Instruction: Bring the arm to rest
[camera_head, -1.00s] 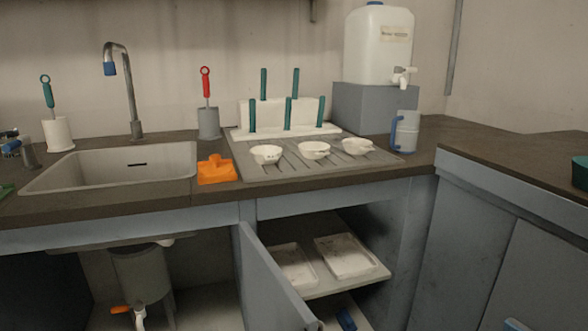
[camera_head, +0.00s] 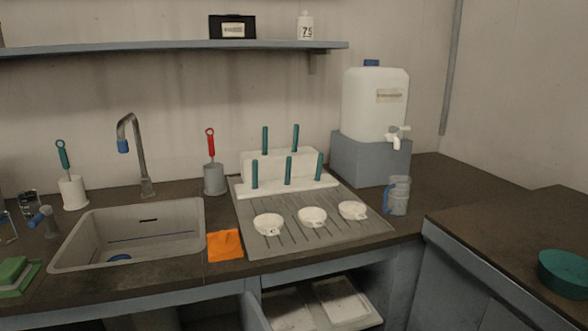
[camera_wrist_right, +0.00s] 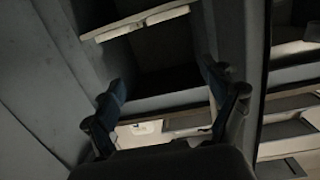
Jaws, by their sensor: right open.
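My right gripper (camera_wrist_right: 168,108) shows in the right wrist view. Its two dark blue fingers are apart with nothing between them. Beyond the fingers lie dark grey cabinet surfaces and a pale shelf edge (camera_wrist_right: 135,22). No contact between the fingers and the cabinet can be made out. Neither of my arms shows in the head view, and my left gripper is in no view.
The counter holds a sink (camera_head: 75,245), a draining board (camera_head: 290,243) with three white bowls, a rack (camera_head: 265,168) with teal pegs, a water canister (camera_head: 372,110) and a jug (camera_head: 398,198). The cabinet door (camera_head: 253,313) below stands open. A teal bowl (camera_head: 565,277) is at right.

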